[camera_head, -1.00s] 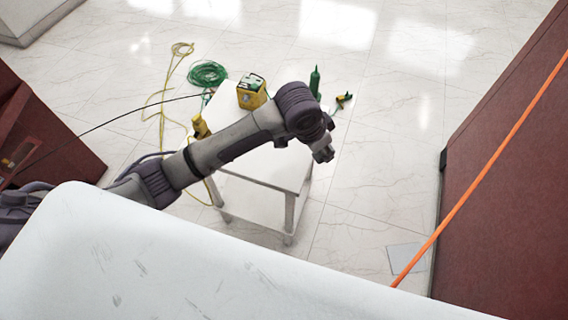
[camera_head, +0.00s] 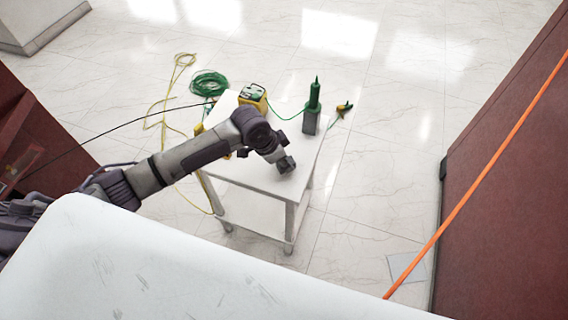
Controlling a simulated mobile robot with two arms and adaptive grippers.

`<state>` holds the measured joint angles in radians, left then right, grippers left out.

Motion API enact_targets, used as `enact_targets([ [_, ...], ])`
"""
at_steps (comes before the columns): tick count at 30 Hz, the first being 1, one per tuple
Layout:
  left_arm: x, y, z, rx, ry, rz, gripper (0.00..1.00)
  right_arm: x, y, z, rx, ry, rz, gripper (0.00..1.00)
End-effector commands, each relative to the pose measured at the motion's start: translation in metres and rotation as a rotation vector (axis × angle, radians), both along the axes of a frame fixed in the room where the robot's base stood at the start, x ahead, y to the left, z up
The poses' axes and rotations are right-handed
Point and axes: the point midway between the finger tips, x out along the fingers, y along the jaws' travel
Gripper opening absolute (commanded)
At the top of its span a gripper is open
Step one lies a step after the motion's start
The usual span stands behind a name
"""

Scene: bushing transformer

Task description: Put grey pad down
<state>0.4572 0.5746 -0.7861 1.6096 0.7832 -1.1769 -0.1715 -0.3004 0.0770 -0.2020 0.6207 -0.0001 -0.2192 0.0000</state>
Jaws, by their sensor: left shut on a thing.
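My left gripper (camera_head: 279,158) comes in from the left and points down over the right part of the small white table (camera_head: 245,180). It is shut on the grey pad, which is mostly hidden at the dark tip of the gripper and cannot be told apart clearly. The tip is close to the tabletop; I cannot tell whether the pad touches it. My right gripper is not in view.
A green pointed tool in a grey block (camera_head: 311,122) stands at the table's right rear. A yellow device (camera_head: 253,97) is at its back edge. Green cable (camera_head: 209,84) and yellow cable (camera_head: 165,98) lie on the floor. Red cabinet (camera_head: 510,190) on the right.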

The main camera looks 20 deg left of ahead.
Motion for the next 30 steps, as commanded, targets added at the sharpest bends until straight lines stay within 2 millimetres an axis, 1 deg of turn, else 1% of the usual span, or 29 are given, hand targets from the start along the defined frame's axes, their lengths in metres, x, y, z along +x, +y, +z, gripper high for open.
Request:
enact_targets([
  [1,-0.001,0.000,-0.009,0.000,0.004,0.001,0.06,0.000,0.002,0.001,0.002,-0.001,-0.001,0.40],
  [3,-0.001,-0.001,-0.018,0.000,0.003,0.000,0.06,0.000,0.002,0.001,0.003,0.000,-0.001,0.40],
  [5,-0.001,-0.001,-0.022,0.000,0.001,0.000,0.06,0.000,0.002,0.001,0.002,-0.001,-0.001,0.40],
  [16,0.000,-0.001,-0.027,0.001,0.001,0.000,0.06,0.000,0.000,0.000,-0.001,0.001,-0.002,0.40],
  [17,0.000,-0.001,-0.026,0.000,0.000,0.000,0.38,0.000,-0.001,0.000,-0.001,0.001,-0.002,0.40],
  [18,0.000,-0.001,-0.026,0.000,0.000,-0.001,0.44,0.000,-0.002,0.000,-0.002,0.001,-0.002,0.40],
  [21,0.000,-0.001,-0.026,0.001,0.001,0.000,0.59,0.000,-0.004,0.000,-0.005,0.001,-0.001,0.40],
  [30,0.000,-0.001,-0.025,0.001,-0.001,0.000,0.59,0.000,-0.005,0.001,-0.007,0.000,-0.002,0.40],
])
